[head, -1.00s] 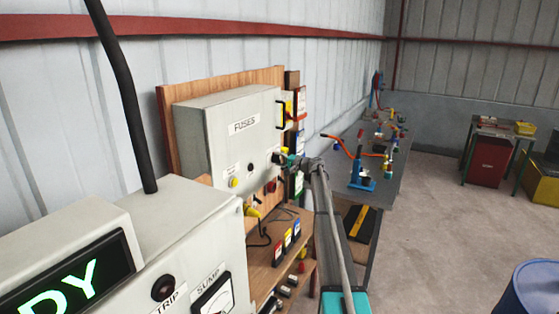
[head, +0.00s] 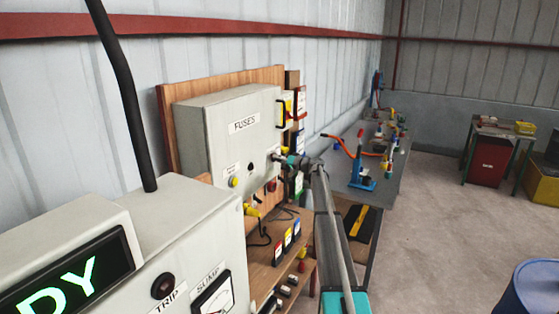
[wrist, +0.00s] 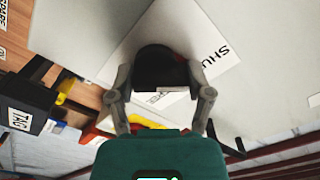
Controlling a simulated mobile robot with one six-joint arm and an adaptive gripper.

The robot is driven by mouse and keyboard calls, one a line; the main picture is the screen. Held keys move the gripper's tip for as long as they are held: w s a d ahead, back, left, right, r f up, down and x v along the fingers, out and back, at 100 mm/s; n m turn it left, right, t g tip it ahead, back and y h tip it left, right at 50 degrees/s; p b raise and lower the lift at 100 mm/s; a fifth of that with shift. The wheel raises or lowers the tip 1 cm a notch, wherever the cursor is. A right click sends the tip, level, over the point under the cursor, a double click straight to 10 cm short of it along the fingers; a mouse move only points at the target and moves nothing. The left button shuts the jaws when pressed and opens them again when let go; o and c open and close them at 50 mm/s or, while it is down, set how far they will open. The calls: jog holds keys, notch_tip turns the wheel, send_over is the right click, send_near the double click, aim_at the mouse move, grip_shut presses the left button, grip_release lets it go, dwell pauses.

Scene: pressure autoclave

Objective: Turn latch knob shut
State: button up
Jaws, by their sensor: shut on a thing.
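In the head view my gripper (head: 277,159) is at the right part of the grey box marked "FUSES" (head: 225,120). The knob is hidden there by my gripper.
A yellow button (head: 233,182) and a small dark knob (head: 250,166) are on the same box. A grey cabinet (head: 190,220) stands in the left foreground. A wooden shelf (head: 262,275) with coloured blocks is below. Open floor (head: 440,220) lies to the right.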

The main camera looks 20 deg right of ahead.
jog(key=shift+w+a, duration=0.1)
jog(key=shift+w, duration=0.05)
jog(key=o, duration=0.8)
jog(key=shift+c, duration=0.2)
jog(key=o, duration=0.4)
jog(key=shift+w, duration=0.1)
jog(key=shift+s, duration=0.25)
jog(key=v, duration=1.2)
jog(key=shift+w, duration=0.1)
jog(key=shift+f, duration=0.1)
